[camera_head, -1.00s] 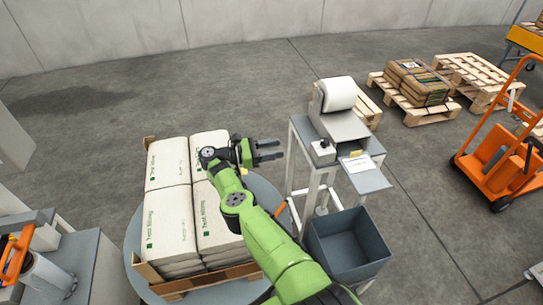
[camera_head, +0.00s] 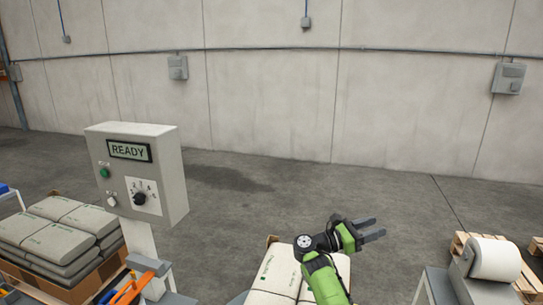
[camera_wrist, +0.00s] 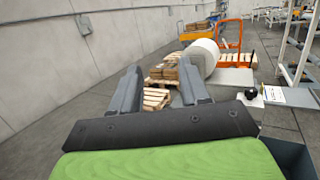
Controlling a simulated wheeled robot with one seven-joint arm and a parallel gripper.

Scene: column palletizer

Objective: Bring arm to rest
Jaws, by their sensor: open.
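My gripper (camera_head: 372,230) is at the end of my green arm, in the lower right of the head view. Its two dark fingers point right and are apart, with nothing between them. The wrist view shows the same open fingers (camera_wrist: 160,92) with clear space between them. The gripper is above the stack of white sacks (camera_head: 276,270), and apart from it as far as the view shows. Most of that stack is below the picture's edge.
A grey control box (camera_head: 137,172) reading READY stands at the left, near another sack stack (camera_head: 62,235). A white roll on a stand (camera_head: 495,259) is at lower right. Pallets (camera_wrist: 157,98) and an orange cart (camera_wrist: 232,62) show in the wrist view. The floor toward the wall is clear.

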